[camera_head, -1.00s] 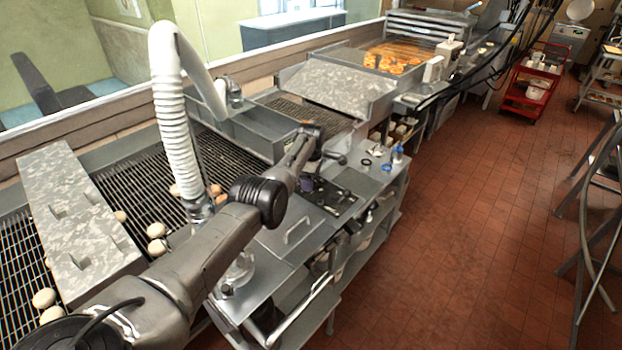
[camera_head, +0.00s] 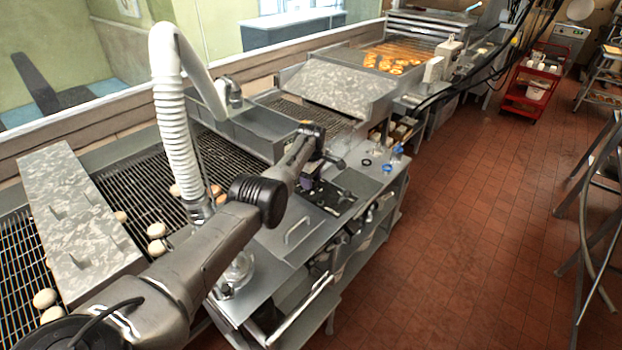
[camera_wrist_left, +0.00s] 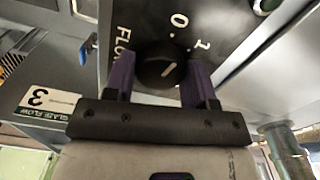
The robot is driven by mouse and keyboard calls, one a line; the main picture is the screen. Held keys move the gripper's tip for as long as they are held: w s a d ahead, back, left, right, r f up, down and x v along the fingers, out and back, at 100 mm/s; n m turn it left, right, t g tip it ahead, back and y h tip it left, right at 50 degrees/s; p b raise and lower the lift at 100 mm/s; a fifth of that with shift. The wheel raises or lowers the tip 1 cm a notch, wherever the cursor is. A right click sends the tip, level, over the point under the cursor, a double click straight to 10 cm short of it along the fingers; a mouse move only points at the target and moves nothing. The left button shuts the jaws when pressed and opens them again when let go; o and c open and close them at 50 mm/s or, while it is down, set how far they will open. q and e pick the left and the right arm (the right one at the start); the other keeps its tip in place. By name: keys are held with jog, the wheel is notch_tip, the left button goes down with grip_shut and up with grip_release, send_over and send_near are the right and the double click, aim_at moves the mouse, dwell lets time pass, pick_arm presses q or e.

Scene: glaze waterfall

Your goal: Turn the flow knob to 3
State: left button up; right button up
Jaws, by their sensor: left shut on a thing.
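The flow knob (camera_wrist_left: 155,72) is a round black dial with a white pointer line, on a grey panel marked "FLO…", "0" and "1". The pointer slants up and right, toward the side with the 0 and 1; I cannot tell the exact mark. The 3 is not visible on the dial scale. My left gripper (camera_wrist_left: 160,82) has its purple fingers on either side of the knob, shut on it. In the head view my left gripper (camera_head: 308,178) is at the glazing machine's front, and the knob is hidden there. My right gripper is not in view.
A card reading "3 GLAZE FLOW" (camera_wrist_left: 45,102) is at the left of the wrist view. A white hose (camera_head: 180,130) rises beside my arm. Dough pieces lie on the conveyor grate (camera_head: 150,185). A red cart (camera_head: 530,88) stands far off on the clear tiled floor (camera_head: 470,220).

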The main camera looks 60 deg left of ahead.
pick_arm(q)
jog(key=m, duration=0.3)
jog(key=shift+m, duration=0.4)
jog(key=m, duration=0.3)
jog(key=shift+m, duration=0.3)
jog(key=m, duration=0.3)
jog(key=shift+m, duration=0.3)
jog(key=m, duration=0.3)
jog(key=shift+m, duration=0.3)
jog(key=m, duration=0.6)
jog(key=shift+m, duration=1.7)
jog(key=o, duration=0.9)
